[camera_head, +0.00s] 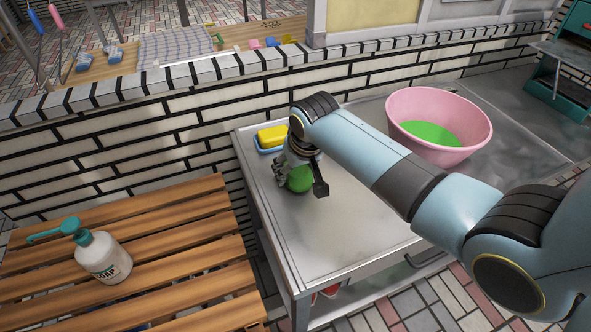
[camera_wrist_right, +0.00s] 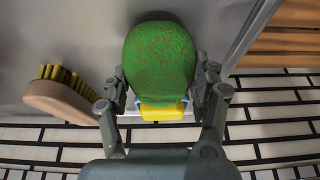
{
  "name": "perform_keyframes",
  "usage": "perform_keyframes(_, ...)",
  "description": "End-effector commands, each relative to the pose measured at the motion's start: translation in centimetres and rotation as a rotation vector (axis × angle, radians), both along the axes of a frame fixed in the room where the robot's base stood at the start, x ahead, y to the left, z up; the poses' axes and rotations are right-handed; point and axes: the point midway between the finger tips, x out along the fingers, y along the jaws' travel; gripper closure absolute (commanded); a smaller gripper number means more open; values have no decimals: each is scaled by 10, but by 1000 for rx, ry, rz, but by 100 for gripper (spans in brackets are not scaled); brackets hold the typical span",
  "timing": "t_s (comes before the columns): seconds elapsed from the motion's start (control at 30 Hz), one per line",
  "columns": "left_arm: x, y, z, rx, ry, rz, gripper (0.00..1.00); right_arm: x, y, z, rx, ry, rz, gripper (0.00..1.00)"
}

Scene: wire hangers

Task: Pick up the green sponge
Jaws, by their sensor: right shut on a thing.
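The green sponge (camera_head: 299,180) is a rounded, speckled green block over the left part of the metal table. It fills the space between the fingers in the right wrist view (camera_wrist_right: 160,55). My right gripper (camera_head: 303,186) is shut on it, with one finger on each side. I cannot tell whether the sponge touches the tabletop or is just above it. My left gripper is not in view.
A yellow sponge (camera_head: 272,134) sits in a blue dish (camera_head: 264,149) near the table's back left corner. A pink basin (camera_head: 478,135) with green liquid stands right. A brush (camera_wrist_right: 57,98) lies nearby. A soap bottle (camera_head: 103,258) stands on the slatted wooden bench (camera_head: 190,226).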

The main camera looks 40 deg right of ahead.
Motion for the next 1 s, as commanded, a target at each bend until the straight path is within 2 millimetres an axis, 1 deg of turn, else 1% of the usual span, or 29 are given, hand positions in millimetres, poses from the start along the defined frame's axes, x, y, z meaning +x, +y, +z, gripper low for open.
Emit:
perform_keyframes(0.17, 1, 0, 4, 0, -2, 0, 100, 1, 0, 23, 0, -3, 0, 64)
perform_keyframes(0.23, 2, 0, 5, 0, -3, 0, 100, 1, 0, 37, 0, -5, 0, 64)
perform_keyframes(0.5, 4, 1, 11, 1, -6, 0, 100, -36, -49, 71, -8, 0, 0, 64)
perform_keyframes(0.63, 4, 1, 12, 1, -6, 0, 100, -53, -70, 87, -8, 1, 1, 64)
perform_keyframes(0.8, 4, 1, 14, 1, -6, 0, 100, -67, -87, 100, -5, 0, 0, 64)
perform_keyframes(1.0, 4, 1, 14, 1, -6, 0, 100, -72, -92, 106, -1, 0, 0, 64)
